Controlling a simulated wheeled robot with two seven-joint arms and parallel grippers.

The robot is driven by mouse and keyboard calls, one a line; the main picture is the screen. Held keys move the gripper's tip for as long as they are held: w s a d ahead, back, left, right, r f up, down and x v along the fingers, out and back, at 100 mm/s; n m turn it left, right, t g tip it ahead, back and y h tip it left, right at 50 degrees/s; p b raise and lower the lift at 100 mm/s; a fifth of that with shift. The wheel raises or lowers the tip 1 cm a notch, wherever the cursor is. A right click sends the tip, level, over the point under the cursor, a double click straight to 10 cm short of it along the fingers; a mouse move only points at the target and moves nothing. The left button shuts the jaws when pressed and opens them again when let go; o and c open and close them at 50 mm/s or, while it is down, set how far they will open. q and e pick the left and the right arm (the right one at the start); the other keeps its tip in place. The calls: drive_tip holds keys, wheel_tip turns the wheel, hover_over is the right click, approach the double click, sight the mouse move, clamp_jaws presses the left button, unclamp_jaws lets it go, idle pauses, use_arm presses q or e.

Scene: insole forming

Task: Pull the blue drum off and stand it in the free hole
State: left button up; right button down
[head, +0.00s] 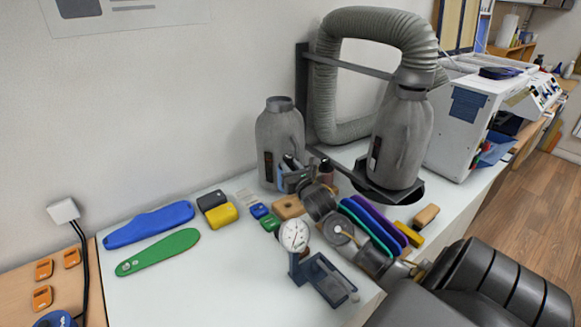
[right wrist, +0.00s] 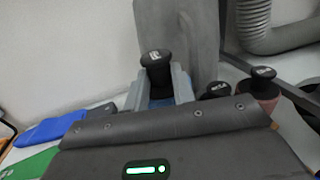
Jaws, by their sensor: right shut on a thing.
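My right gripper (head: 292,178) reaches over the bench to the foot of the left grey canister. In the right wrist view its fingers (right wrist: 158,88) are shut around the blue drum (right wrist: 160,103), which has a black labelled knob on top and looks about upright. Little of its blue body shows between the fingers. To its right stand a second black knob (right wrist: 215,91), its body hidden, and a dark red drum (right wrist: 264,92) with a black knob. The red one also shows in the head view (head: 326,174). I cannot make out a free hole. My left gripper is not in view.
A grey canister (head: 280,135) stands just behind the gripper; a hosed canister (head: 402,140) is on a bracket to the right. A dial gauge (head: 294,236) stands in front, beside my right arm. Blue (head: 150,224) and green (head: 158,251) insoles lie left.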

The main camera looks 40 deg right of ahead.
drive_tip(key=shift+f+b, duration=1.5)
drive_tip(key=shift+f, duration=0.75)
drive_tip(key=shift+p, duration=0.6)
